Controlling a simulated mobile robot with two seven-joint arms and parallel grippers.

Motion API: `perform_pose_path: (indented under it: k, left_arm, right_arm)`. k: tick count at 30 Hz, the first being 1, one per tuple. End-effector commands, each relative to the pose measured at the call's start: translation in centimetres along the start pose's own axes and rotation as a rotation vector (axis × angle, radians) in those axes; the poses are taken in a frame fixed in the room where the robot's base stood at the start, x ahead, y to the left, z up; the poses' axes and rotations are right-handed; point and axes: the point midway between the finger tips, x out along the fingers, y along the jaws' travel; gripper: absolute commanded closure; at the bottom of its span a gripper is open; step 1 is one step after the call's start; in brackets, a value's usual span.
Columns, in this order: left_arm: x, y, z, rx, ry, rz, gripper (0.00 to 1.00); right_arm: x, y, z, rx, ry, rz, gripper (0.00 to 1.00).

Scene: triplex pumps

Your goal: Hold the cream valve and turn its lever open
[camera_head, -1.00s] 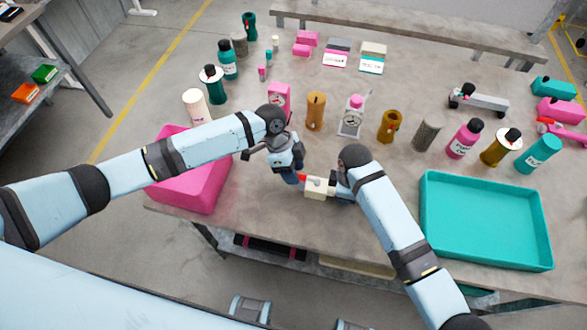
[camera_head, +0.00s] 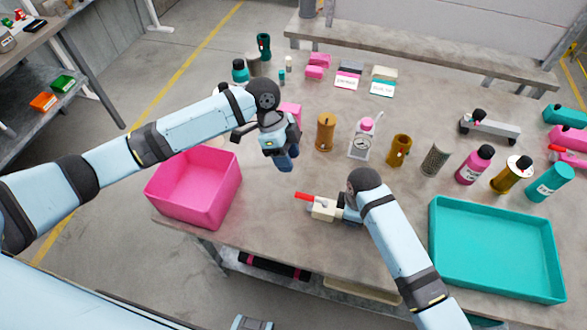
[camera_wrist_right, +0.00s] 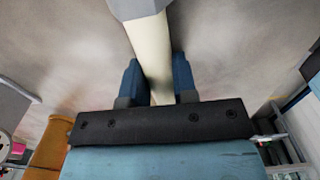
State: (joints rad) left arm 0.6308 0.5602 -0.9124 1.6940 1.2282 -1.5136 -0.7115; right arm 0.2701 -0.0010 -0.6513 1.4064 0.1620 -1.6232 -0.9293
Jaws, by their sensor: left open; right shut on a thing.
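The cream valve (camera_head: 326,209) with its red lever (camera_head: 305,196) is at the front middle of the table in the head view. My right gripper (camera_head: 343,207) is shut on it from the right; the right wrist view shows the cream body (camera_wrist_right: 152,60) between the two blue fingers. The red lever points left, away from the right gripper. My left gripper (camera_head: 286,160) is up and behind the valve, apart from it, pointing down, open and empty.
A pink bin (camera_head: 195,190) stands at the left front edge. A teal tray (camera_head: 497,250) lies at the right. The table between the bin and the valve is clear.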

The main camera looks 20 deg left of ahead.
Motion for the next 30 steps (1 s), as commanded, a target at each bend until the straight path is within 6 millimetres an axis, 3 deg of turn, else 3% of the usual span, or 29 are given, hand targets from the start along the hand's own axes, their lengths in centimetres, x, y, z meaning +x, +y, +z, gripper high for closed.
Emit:
perform_pose_path:
  k: [14, 15, 18, 26, 30]
  left_arm:
    - [-0.6, 0.0, 0.0, 0.000, 0.000, 0.001, 0.56]
    - [-0.6, 0.0, 0.0, 0.000, 0.000, 0.001, 0.56]
    - [-0.6, 0.0, 0.0, 0.000, 0.000, 0.001, 0.56]
    - [-0.6, 0.0, 0.0, 0.000, 0.000, 0.001, 0.56]
    - [-0.6, 0.0, 0.0, 0.000, 0.000, 0.001, 0.56]
  right_arm:
    - [-0.1, 0.0, 0.0, 0.000, 0.000, 0.001, 1.00]
    - [-0.1, 0.0, 0.0, 0.000, 0.000, 0.001, 0.64]
    - [-0.1, 0.0, 0.0, 0.000, 0.000, 0.001, 0.44]
    - [-0.1, 0.0, 0.0, 0.000, 0.000, 0.000, 0.44]
    - [-1.1, 0.1, 0.0, 0.000, 0.001, 0.001, 0.44]
